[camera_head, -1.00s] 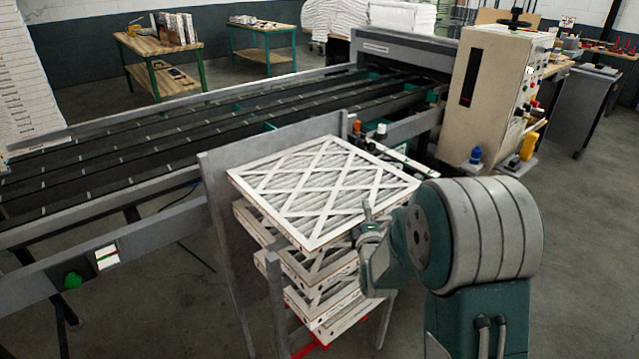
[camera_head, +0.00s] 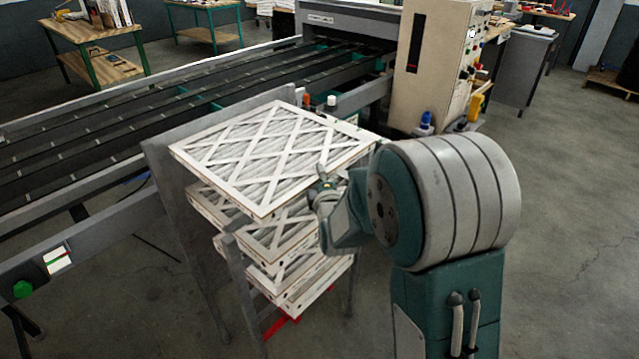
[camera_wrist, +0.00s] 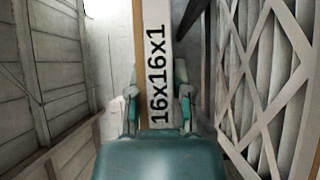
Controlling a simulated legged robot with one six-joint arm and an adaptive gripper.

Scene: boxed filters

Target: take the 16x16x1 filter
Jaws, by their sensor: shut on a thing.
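The 16x16x1 filter (camera_head: 270,150) is a flat white-framed square with a diagonal lattice over pleats. It lies roughly level at the top of the stack in the head view. In the wrist view its white edge (camera_wrist: 157,60) carries the printed "16x16x1" and sits between my fingers. My gripper (camera_wrist: 158,105) is shut on this edge; in the head view my gripper (camera_head: 325,185) is at the filter's near right side. The fingertips' far contact is partly hidden.
Several more filters (camera_head: 285,245) are stacked unevenly below in a grey metal rack (camera_head: 180,210). A conveyor (camera_head: 120,110) runs behind, with a beige control cabinet (camera_head: 435,70) at the back right. Open floor (camera_head: 570,240) lies to the right.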

